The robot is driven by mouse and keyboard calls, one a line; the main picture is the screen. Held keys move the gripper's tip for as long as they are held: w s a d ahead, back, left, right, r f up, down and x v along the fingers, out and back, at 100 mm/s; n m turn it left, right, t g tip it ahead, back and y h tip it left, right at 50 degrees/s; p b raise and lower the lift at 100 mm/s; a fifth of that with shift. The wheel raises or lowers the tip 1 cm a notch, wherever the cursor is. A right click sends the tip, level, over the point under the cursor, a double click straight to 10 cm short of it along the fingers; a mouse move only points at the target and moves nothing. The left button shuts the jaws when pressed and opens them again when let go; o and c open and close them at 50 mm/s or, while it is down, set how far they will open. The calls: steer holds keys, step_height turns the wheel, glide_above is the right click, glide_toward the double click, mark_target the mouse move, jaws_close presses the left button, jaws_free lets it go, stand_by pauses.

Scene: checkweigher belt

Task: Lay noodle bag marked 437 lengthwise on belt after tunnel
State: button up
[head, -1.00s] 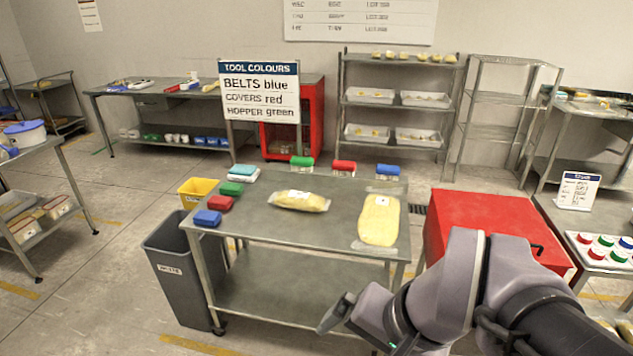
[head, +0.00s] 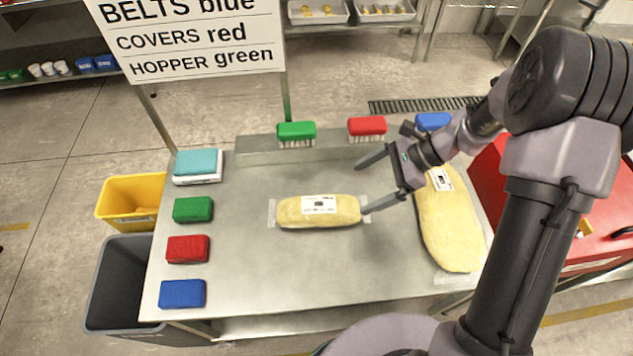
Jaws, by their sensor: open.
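A shorter noodle bag (head: 330,213) with a white label lies crosswise in the middle of the steel table (head: 250,262). A larger noodle bag (head: 450,225), also labelled, lies along the table's right side; my arm partly covers its far end. The numbers on both labels are too small to read, so I cannot tell which bag is 437. My gripper (head: 369,182) is open and empty. Its fingers point left, just right of the shorter bag, with the nearer fingertip close to that bag's right end. I see no belt or tunnel.
Green (head: 296,133), red (head: 367,128) and blue (head: 434,121) brushes stand along the table's back. Several coloured blocks, such as a red one (head: 187,249), line the left edge. A yellow bin (head: 131,201) and grey bin (head: 118,283) stand left; a red cabinet (head: 520,190) stands right.

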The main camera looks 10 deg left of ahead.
mark_target(319, 209)
steer(key=b+x, duration=0.1)
steer(key=x, duration=0.2)
steer(key=b+x, duration=0.1)
steer(key=x, duration=0.2)
steer(key=b+x, duration=0.1)
steer(key=x, duration=0.2)
steer(key=shift+s+f, duration=0.3)
steer(key=shift+s, duration=0.1)
steer(key=b+x, duration=0.2)
steer(key=x, duration=0.1)
steer(key=b+x, duration=0.1)
steer(key=x, duration=0.2)
steer(key=shift+w+a+r+b, duration=0.15)
steer(key=shift+a+r+b, duration=0.1)
steer(key=shift+b, duration=0.15)
steer(key=shift+a, duration=0.15)
steer(key=shift+r, duration=0.15)
steer(key=shift+c, duration=1.1)
steer(key=c, duration=1.8)
